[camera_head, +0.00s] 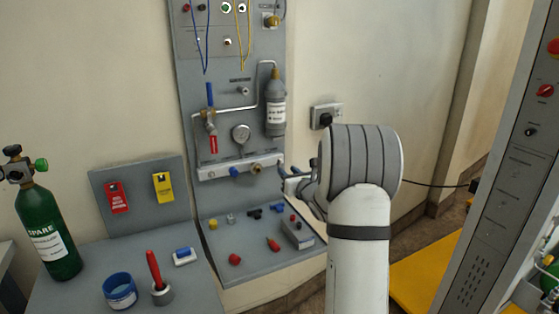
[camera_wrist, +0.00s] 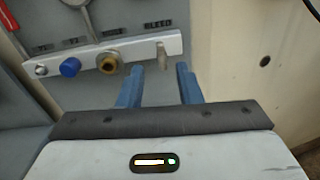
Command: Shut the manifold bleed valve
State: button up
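The manifold (camera_wrist: 90,62) is a pale horizontal bar on the grey wall panel, and it also shows in the head view (camera_head: 215,170). Under the label "BLEED" at its right end is a small grey bleed valve handle (camera_wrist: 162,55), pointing roughly down in the wrist view. My gripper (camera_wrist: 160,68) is open, with its two blue fingers apart. In the wrist view the handle appears between and just beyond the fingertips; I cannot tell whether they touch it. In the head view my gripper (camera_head: 287,174) is at the manifold's right end and partly hides it.
A blue knob (camera_wrist: 70,67) and a brass fitting (camera_wrist: 109,62) sit left of the handle on the manifold. A shelf (camera_head: 225,265) with small parts is below.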

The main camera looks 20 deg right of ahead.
aim_at(280, 163)
jog(key=shift+n, duration=0.5)
jog(key=w+p, duration=0.1)
jog(key=w, duration=0.7)
jog(key=shift+r, duration=0.1)
jog(key=shift+c, duration=0.2)
grip_shut()
